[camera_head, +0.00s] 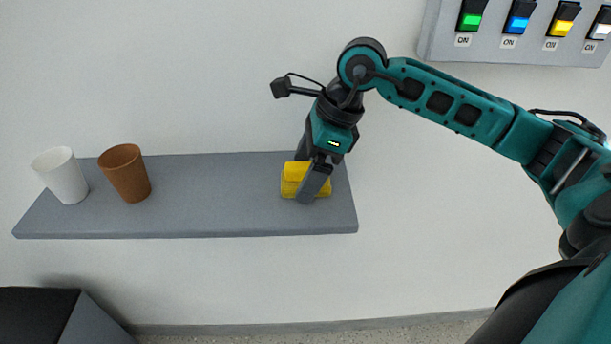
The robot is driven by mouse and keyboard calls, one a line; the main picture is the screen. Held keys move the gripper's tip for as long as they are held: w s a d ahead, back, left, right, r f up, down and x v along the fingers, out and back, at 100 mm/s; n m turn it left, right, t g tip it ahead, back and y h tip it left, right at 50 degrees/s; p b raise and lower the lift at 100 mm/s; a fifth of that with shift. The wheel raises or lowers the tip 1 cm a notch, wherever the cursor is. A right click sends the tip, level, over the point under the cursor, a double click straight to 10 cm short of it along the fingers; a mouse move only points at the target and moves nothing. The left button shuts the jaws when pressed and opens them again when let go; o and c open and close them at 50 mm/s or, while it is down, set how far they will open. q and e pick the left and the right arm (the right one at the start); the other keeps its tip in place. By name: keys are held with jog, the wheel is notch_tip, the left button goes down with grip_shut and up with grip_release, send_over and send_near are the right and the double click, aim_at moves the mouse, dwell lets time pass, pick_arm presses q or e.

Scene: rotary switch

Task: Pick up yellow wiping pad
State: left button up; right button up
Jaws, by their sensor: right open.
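The yellow wiping pad (292,187) lies on the right part of the grey wall shelf (220,222). My right gripper (305,190) points down at the pad with its fingers spread. One finger shows in front of the pad and covers part of it; the other finger is mostly hidden behind the pad and the wrist. The gripper is open around the pad, and I cannot tell whether the fingers touch it. My left gripper is not in view.
A white cup (62,176) and a brown cup (125,173) stand on the shelf's left part. The shelf between the cups and pad is clear. A switch panel (480,50) with coloured switches is on the wall at upper right. A dark box (40,315) is at lower left.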

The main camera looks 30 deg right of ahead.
jog(key=shift+w+a+f, duration=0.1)
jog(key=shift+f, duration=0.2)
jog(key=shift+c, duration=0.3)
jog(key=c, duration=1.1)
